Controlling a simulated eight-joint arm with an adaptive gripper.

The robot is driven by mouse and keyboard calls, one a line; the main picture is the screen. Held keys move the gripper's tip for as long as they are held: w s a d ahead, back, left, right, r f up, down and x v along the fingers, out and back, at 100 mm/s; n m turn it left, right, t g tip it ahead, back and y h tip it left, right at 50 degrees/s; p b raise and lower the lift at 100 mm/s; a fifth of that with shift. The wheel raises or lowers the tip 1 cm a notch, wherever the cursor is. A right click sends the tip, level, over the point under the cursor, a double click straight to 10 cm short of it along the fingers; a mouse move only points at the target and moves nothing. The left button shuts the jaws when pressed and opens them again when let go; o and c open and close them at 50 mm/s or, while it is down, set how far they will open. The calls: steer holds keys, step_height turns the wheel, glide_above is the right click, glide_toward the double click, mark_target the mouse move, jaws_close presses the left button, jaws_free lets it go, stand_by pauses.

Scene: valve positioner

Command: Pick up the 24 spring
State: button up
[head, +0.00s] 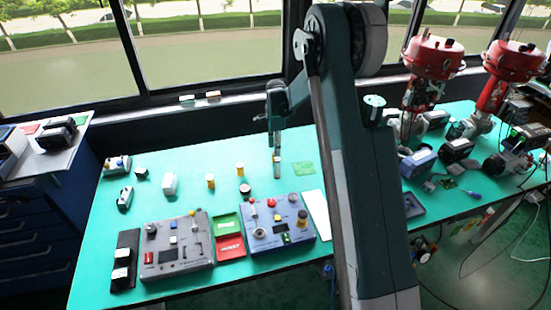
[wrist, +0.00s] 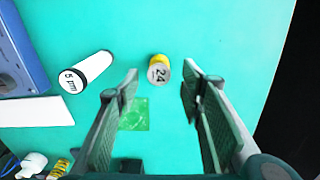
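The 24 spring (wrist: 159,72) shows in the wrist view as a short cylinder with a yellow rim and a white face marked 24. It stands on the teal bench top. My gripper (wrist: 160,84) is open, and the spring shows between and just beyond its fingertips, with no contact visible. In the head view my gripper (head: 277,168) points down at the middle of the bench. The spring is hard to make out there, close to or behind the fingers.
A white cylinder marked 5 µm (wrist: 85,74) stands left of the spring. A green circuit board (head: 303,168) lies flat nearby. A blue-grey control box (head: 262,241) and a white sheet (head: 316,213) are nearer the front.

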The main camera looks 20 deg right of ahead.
steer(key=shift+a+f+b, duration=0.15)
steer(key=shift+f+b, duration=0.15)
steer(key=shift+f, duration=2.3)
steer(key=c, duration=1)
